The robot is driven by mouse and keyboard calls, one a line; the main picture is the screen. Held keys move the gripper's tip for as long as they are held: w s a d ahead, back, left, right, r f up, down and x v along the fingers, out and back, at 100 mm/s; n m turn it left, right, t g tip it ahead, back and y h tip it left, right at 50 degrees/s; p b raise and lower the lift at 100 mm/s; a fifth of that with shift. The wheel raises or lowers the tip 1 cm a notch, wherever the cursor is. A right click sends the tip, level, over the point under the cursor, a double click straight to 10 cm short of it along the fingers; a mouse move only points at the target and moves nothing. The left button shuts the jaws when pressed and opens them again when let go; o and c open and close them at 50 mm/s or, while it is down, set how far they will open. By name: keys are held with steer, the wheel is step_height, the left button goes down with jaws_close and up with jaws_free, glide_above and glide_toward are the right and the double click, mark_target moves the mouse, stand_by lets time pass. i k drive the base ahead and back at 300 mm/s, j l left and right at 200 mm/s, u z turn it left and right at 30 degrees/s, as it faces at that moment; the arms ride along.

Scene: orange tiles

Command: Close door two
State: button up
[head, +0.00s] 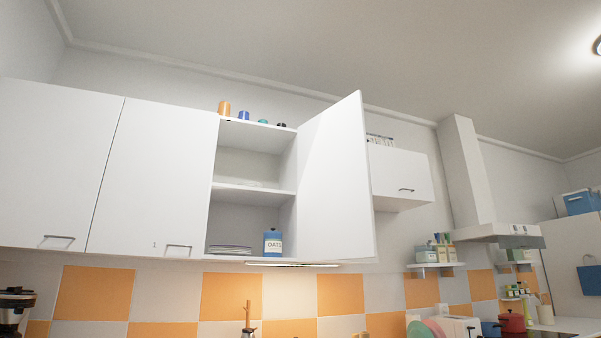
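An open white cabinet door (335,185) stands swung out from the right side of the open wall cabinet (252,190). No number shows on this door, so I cannot tell from it whether it is door two. The closed door (160,185) to its left has a small mark near its lower edge that looks like a 1, and a handle (178,247). Inside the open cabinet are shelves, a blue oats jar (273,242) and a stack of plates (230,250). My gripper is not in view.
Another closed door (55,170) is at the far left. A small closed cabinet (400,178) and a range hood (482,200) are at right. Several small canisters (244,116) stand on top of the open cabinet.

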mark_target(336, 222)
steer(key=i+l+u, duration=0.1)
steer(key=l+u, duration=0.15)
steer(key=u, duration=0.15)
steer(key=i+l+u, duration=0.1)
steer(key=l+u, duration=0.55)
steer(key=u, duration=0.15)
steer(key=l+u, duration=0.5)
steer(key=l, duration=0.35)
steer(key=k+l, duration=0.15)
steer(key=l, duration=0.25)
steer(key=k+l+u, duration=0.15)
steer(key=l, duration=0.3)
steer(key=l+u, duration=0.1)
steer(key=l, duration=0.35)
steer(key=k+l, duration=0.15)
steer(key=l, duration=0.25)
steer(key=k+l+u, duration=0.15)
steer(key=l, duration=0.3)
steer(key=k+l+z, duration=0.1)
steer(key=k+j+z, duration=0.2)
steer(key=j, duration=0.2)
